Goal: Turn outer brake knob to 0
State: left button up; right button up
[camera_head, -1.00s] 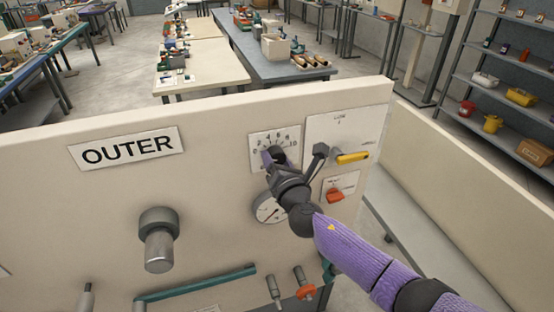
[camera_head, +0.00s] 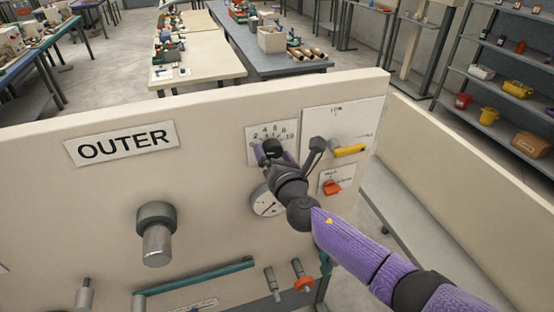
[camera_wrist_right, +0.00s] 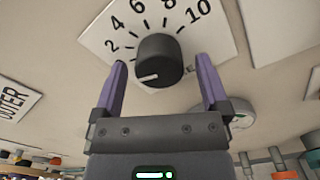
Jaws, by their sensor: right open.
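The outer brake knob (camera_head: 272,147) is a round black knob on a white dial plate marked 0 to 10, on the cream panel. In the right wrist view the knob (camera_wrist_right: 158,58) has a white pointer line aimed to the lower left, toward the low end of the scale. The 0 mark is hidden there behind the left finger. My right gripper (camera_head: 269,157) is at the dial. In the wrist view its two purple fingers (camera_wrist_right: 161,72) are open, one on each side of the knob, with visible gaps. My left gripper is not in view.
An OUTER label (camera_head: 121,143) and a large grey knob (camera_head: 156,234) are left of the dial. A round gauge (camera_head: 266,201) lies below it. A yellow-handled lever (camera_head: 349,150) and an orange switch (camera_head: 332,187) are close on the right of my gripper.

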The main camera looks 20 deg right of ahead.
jog(key=s, duration=0.9)
jog(key=shift+s+d+p, duration=0.2)
jog(key=shift+s+p, duration=0.1)
jog(key=shift+p, duration=0.1)
jog(key=s+d+f+m+g+h+b, duration=0.1)
jog(key=s+d+f+m+g+b, duration=0.25)
jog(key=f, duration=1.05)
jog(key=s+f+m+g+b, duration=0.3)
jog(key=s+f+m+b, duration=0.25)
jog(key=f, duration=0.75)
jog(key=s+d+f+m+g+h+b, duration=0.1)
jog(key=s+d+f+m+g+b, duration=0.3)
jog(key=f, duration=1)
jog(key=s+a+f+m+g+b, duration=0.2)
jog(key=s+f+m+b, duration=0.4)
jog(key=s+f, duration=0.5)
jog(key=s+a+f+m+g+y+b, duration=0.1)
jog(key=s+a+f+m+g+b, duration=0.1)
jog(key=s+f+m+g+b, duration=0.3)
jog(key=s+f+m, duration=0.2)
jog(key=s+f, duration=0.1)
jog(key=s, duration=0.3)
jog(key=s+f+m, duration=0.2)
jog(key=s+f, duration=0.2)
jog(key=s, duration=0.1)
jog(key=shift+s+a+b, duration=0.35)
jog(key=shift+s+a, duration=0.05)
